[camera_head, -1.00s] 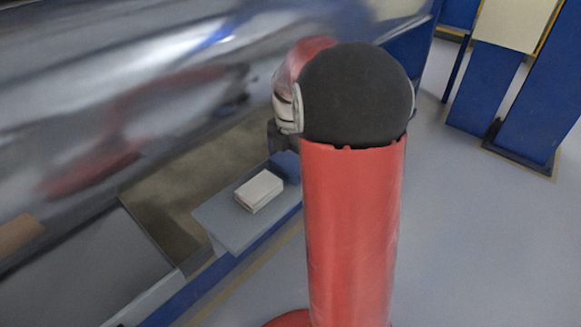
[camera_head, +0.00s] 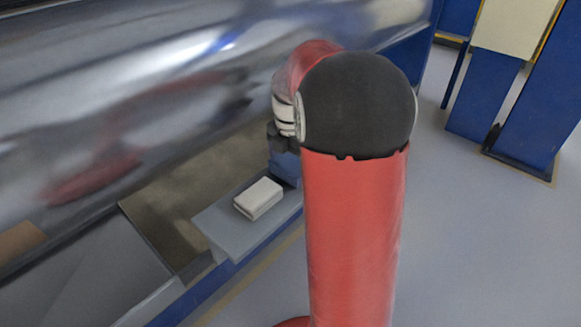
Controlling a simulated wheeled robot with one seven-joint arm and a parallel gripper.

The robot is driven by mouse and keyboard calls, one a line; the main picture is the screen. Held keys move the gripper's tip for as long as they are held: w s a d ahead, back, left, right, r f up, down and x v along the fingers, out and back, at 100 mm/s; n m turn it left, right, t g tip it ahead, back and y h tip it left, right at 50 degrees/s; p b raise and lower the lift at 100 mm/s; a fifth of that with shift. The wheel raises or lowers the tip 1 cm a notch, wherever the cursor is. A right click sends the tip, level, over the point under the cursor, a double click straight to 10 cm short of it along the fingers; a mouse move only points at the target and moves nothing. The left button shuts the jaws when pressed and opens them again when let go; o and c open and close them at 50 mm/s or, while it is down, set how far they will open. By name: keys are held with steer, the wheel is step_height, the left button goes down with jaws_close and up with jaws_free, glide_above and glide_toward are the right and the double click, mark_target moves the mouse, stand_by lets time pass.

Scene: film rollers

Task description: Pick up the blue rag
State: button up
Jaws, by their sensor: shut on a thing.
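The blue rag (camera_head: 285,168) shows as a small dark blue patch at the right end of a grey ledge, just below my gripper and left of my red arm. My gripper (camera_head: 279,142) shows only as a small dark part under the white-ringed wrist; my arm hides the rest. It is shut on the blue rag. The fingertips and the right side of the rag are hidden, and I cannot tell whether the rag still touches the ledge.
A white block (camera_head: 259,197) lies on the grey ledge (camera_head: 222,228), left of the rag. A large shiny metal roller (camera_head: 150,110) spans the upper left. Blue stands (camera_head: 525,110) are at the upper right. The grey floor (camera_head: 470,240) is clear at right.

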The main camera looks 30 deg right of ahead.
mark_target(290, 162)
step_height(290, 162, up, 18)
steer(key=p, duration=0.3)
steer(key=shift+r, duration=0.15)
